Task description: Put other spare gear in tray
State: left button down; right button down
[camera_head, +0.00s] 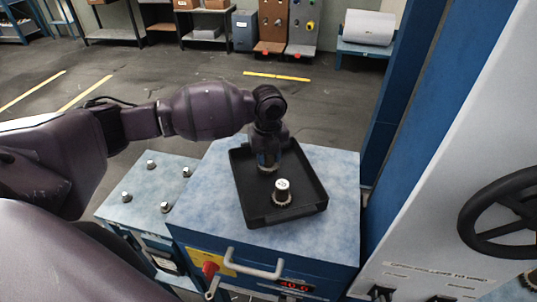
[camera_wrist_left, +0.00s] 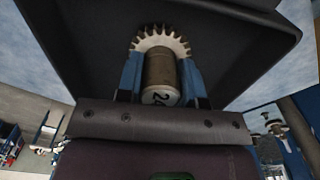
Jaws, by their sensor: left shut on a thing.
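The black tray (camera_head: 241,185) lies on the blue-topped cabinet. One spare gear (camera_head: 282,193), a toothed wheel with a white-topped hub, stands upright in its near part. My left gripper (camera_head: 267,162) points down over the tray's far part, beyond that gear. In the left wrist view, its two blue fingers are shut on the hub of another spare gear (camera_wrist_left: 161,68). This gear has pale teeth and a numbered white hub end. The tray (camera_wrist_left: 90,50) lies behind it. I cannot tell whether the held gear touches the tray floor. My right gripper is not in view.
A lower blue bench (camera_head: 142,190) with several metal pegs stands left of the cabinet (camera_head: 205,205). The cabinet front has a handle (camera_head: 255,265) and a red knob (camera_head: 210,269). A black handwheel (camera_head: 500,212) and a machine panel stand at the right.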

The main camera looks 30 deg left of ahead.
pick_arm(q)
jog(key=shift+f, duration=0.15)
jog(key=c, duration=0.8)
grip_release()
jog(key=shift+f, duration=0.1)
jog(key=shift+o, duration=0.2)
notch_tip(320, 180, up, 12)
jog(key=shift+r+b, duration=0.2)
jog(key=shift+b, duration=0.45)
jog(key=shift+f, duration=0.1)
